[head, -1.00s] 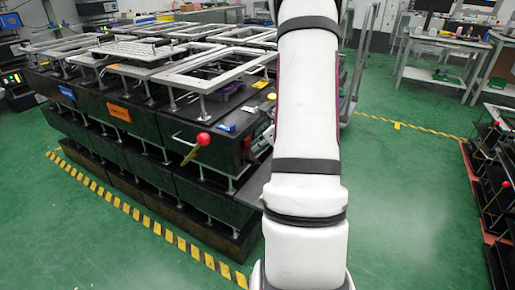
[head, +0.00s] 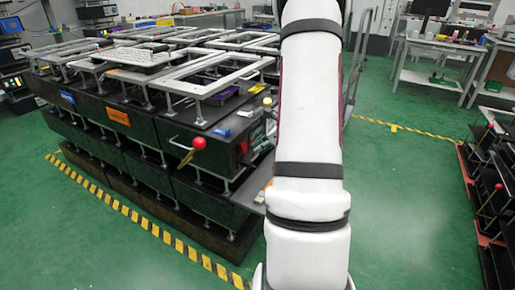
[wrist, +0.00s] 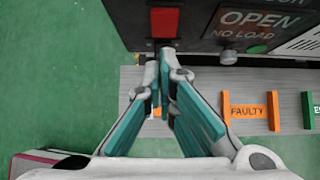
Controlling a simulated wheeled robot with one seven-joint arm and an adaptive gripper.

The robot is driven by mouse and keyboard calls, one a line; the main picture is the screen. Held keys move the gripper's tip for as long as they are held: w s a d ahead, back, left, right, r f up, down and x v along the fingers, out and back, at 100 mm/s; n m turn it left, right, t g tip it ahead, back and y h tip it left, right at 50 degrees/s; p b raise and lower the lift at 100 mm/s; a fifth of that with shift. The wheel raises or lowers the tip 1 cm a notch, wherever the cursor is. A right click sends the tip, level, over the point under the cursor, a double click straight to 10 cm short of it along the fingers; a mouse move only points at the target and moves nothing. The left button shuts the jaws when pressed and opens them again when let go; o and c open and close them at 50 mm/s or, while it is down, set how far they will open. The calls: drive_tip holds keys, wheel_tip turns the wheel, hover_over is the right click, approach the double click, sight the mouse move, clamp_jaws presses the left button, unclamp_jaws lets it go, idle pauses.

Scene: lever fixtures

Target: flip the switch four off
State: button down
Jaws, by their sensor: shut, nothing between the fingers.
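In the wrist view my gripper (wrist: 164,62) is shut and empty, its teal-padded fingers pointing at the lower edge of a black panel. A red rectangular part (wrist: 165,22) is on that panel, just beyond the fingertips; I cannot tell whether they touch anything there. A small red patch (head: 243,148) shows on the cabinet's right face in the head view. No number marks switch four in either view, so I cannot tell which part it is. My gripper is hidden in the head view.
A black cabinet (head: 215,158) carries a lever with a red ball (head: 199,143). The panel's label (wrist: 258,22) reads "OPEN NO LOAD". An orange "FAULTY" tag (wrist: 250,111) lies on a grey ledge (wrist: 285,84) below it.

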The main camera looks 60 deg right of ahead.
drive_tip(key=w+r+p+v, duration=0.1)
drive_tip(key=p+v, duration=0.1)
drive_tip(key=v, duration=0.8)
drive_tip(key=shift+s+f, duration=0.1)
